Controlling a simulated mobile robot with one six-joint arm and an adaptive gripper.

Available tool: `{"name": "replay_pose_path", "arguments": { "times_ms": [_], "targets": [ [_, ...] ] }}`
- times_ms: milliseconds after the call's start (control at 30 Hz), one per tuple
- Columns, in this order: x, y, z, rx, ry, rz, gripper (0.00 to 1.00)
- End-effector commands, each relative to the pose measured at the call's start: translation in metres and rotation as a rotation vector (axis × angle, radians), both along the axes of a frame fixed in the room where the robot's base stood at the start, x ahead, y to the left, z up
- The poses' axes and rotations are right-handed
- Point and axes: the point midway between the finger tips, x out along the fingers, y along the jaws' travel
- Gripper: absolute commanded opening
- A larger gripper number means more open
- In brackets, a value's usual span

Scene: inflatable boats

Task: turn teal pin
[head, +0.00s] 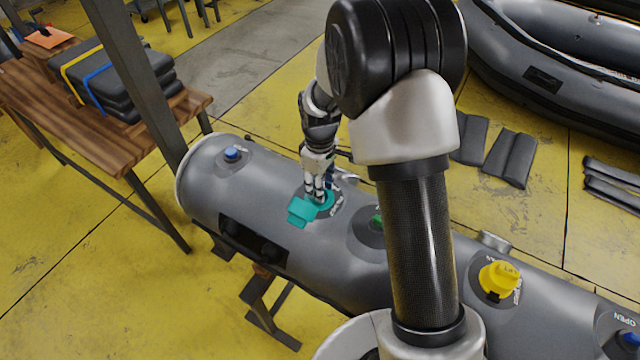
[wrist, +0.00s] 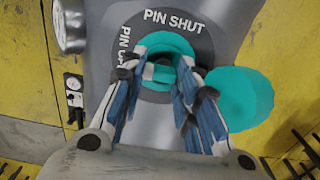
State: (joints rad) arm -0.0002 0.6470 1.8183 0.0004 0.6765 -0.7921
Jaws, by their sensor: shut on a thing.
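The teal pin (wrist: 160,73) sits in the middle of a teal ring-shaped valve (wrist: 151,45) on the grey tube. My gripper (wrist: 160,68) is shut on the pin, with a blue-padded finger on each side of it. Around the valve is a dark label (wrist: 196,21) with "PIN SHUT" along the top and "PIN UP", partly covered, at the left. A teal cap (wrist: 240,98) hangs to the right of the valve. In the head view my gripper (head: 319,192) comes down onto the teal valve from above, and the teal cap (head: 301,212) shows at its lower left.
The grey tube (head: 290,240) rests on a stand. It also carries a blue valve (head: 232,154), a green valve (head: 377,222) partly behind my arm, and a yellow-capped valve (head: 498,278). A wooden table (head: 100,135) stands at left; a dark boat (head: 560,75) lies at upper right.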

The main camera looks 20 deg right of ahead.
Motion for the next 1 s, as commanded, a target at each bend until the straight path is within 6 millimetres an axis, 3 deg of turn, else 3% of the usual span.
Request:
{"name": "replay_pose_path", "arguments": {
  "times_ms": [433, 467, 500, 733, 1000],
  "targets": [
    [0.0007, 0.0, 0.0005, -0.001, -0.002, 0.011, 0.05],
    [0.0007, 0.0, 0.0006, -0.001, -0.002, 0.011, 0.31],
    [0.0007, 0.0, 0.0005, -0.001, -0.002, 0.011, 0.34],
    [0.0004, 0.0, 0.0003, -0.001, -0.001, 0.009, 0.49],
    [0.0001, 0.0, 0.0002, -0.001, -0.001, 0.009, 0.49]
  ]
}}
